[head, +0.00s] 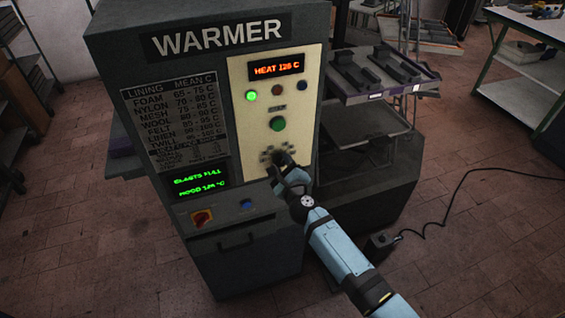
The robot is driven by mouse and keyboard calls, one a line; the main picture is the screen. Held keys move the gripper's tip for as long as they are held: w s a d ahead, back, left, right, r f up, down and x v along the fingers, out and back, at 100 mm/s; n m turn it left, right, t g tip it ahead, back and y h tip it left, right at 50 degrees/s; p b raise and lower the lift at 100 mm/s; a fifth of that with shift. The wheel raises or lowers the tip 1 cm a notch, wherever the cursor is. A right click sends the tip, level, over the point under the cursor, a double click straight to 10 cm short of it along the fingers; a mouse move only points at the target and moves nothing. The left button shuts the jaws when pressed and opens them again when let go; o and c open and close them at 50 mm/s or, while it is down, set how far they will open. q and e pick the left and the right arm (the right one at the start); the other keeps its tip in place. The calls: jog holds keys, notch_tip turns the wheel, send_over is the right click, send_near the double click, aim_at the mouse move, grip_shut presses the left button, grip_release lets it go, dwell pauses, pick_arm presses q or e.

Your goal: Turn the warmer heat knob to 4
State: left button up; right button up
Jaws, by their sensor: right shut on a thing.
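The warmer (120,42) is a tall dark grey cabinet with a cream control panel (300,98) on its front. My right gripper (279,160) is at the lower part of this panel and is shut on the heat knob. The gripper covers the knob and part of the dial marks (265,157) around it, so I cannot read the setting. The red display (276,69) above reads HEAT, with a number that looks like 126 C. A green lamp (251,96) is lit at the panel's left. My left gripper is not in view.
A green button (278,124) sits just above the knob. A red and yellow switch (202,218) and a blue button (246,204) are on the lower ledge. Shelves with dark trays (385,75) stand at the right. A black cable (455,195) lies on the brick floor.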

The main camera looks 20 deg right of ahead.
dwell(0.3)
jog(key=o, duration=0.9)
jog(key=s, duration=1.4)
jog(key=shift+d, duration=0.2)
jog(key=shift+n, duration=0.3)
